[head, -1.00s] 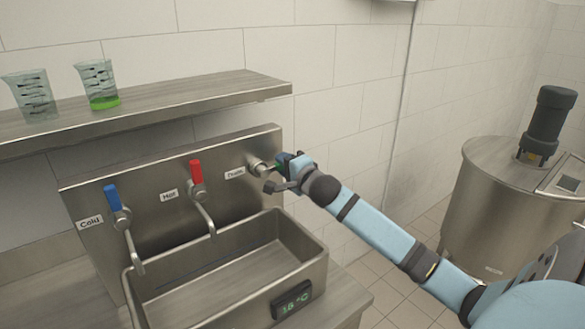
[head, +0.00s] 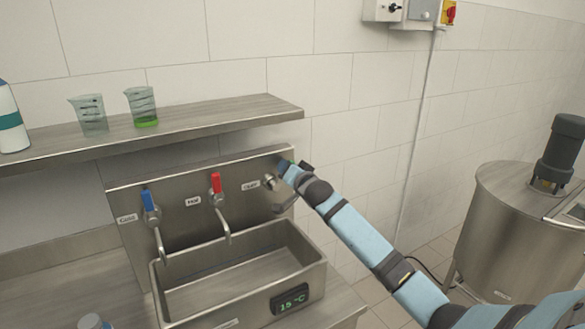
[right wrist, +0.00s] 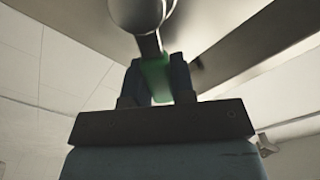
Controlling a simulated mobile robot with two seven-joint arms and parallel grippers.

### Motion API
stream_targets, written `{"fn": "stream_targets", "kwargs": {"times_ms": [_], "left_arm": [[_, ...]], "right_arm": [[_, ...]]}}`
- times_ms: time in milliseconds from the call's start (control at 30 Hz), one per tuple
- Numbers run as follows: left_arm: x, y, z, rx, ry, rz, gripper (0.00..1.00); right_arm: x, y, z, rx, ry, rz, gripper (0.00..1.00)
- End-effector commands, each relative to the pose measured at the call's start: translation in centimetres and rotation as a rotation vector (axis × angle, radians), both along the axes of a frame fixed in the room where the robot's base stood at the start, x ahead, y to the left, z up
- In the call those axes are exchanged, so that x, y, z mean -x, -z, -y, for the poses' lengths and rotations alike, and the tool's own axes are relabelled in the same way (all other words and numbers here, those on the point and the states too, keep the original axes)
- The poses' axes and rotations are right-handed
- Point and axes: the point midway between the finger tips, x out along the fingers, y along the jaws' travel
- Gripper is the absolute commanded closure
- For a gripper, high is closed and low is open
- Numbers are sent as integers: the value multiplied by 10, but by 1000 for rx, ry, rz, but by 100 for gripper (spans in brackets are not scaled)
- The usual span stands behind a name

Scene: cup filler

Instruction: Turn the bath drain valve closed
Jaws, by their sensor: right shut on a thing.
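The drain valve (head: 270,182) sticks out at the right end of the steel panel, beside a small label (head: 249,185) that is too blurred to read surely. My right gripper (head: 290,167) is at this valve and mostly covers its handle. In the right wrist view, the fingers of my right gripper (right wrist: 157,88) are shut on the green handle (right wrist: 156,76), one on each side. The handle's stem runs up to the round metal valve body (right wrist: 142,14). My left gripper is not in view.
The steel bath (head: 318,268) with its temperature display (head: 290,299) lies below the panel. The blue cold tap (head: 147,200) and red hot tap (head: 216,183) stand to the left. A shelf (head: 200,123) holds two beakers and a bottle (head: 12,120). A steel tank (head: 505,235) stands right.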

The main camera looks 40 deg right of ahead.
Motion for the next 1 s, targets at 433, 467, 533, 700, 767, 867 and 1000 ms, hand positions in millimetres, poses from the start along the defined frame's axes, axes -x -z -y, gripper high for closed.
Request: {"fn": "stream_targets", "kwargs": {"times_ms": [433, 467, 533, 700, 767, 867, 1000], "left_arm": [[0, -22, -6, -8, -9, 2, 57], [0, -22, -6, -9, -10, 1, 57], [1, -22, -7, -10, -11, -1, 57], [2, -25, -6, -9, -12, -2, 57], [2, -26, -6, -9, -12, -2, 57], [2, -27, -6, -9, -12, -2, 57], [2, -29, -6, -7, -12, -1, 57]], "right_arm": [[-2, -14, -22, 408, 0, -45, 100], [-3, -14, -24, 430, 1, -47, 100], [-3, -15, -27, 483, 0, -54, 100], [-4, -15, -34, 584, 0, -65, 100], [-4, -15, -35, 611, 0, -68, 100], [-4, -15, -37, 648, 0, -71, 100], [-4, -15, -39, 681, 0, -75, 100]]}}
